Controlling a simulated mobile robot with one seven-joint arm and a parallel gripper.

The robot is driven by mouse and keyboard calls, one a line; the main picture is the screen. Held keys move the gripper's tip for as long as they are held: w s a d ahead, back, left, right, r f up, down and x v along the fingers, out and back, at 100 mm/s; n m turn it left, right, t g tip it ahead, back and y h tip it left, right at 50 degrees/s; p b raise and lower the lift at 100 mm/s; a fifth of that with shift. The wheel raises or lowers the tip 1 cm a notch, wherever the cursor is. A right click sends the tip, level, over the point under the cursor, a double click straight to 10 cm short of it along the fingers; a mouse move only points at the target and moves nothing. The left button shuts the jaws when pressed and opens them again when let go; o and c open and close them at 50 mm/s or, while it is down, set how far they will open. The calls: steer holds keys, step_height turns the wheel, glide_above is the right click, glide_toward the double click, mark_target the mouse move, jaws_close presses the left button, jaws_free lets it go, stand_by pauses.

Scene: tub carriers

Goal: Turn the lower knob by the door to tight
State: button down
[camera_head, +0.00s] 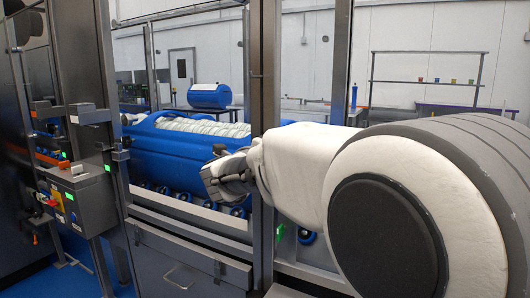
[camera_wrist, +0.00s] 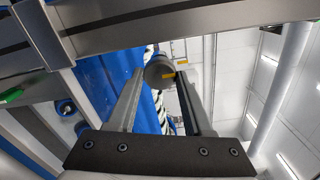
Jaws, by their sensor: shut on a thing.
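In the head view my gripper (camera_head: 226,177) reaches left, in front of the blue tub and beside a grey upright post. The knob is hidden there, and no second knob is clear.
Grey door posts (camera_head: 265,130) stand close to my arm. A blue tub carrier (camera_head: 180,152) lies on rollers behind the frame. A control box (camera_head: 88,200) with a red button stands at left. A grey drawer (camera_head: 180,272) is below. Another blue tub (camera_head: 209,96) is farther back.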

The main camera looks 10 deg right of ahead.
stand_by(0.3)
steer(key=shift+c, duration=1.5)
jaws_free()
steer(key=p+v, duration=0.2)
steer(key=v, duration=1.5)
steer(key=shift+s+a, duration=0.15)
steer(key=shift+s, duration=0.05)
steer(key=shift+r, duration=0.1)
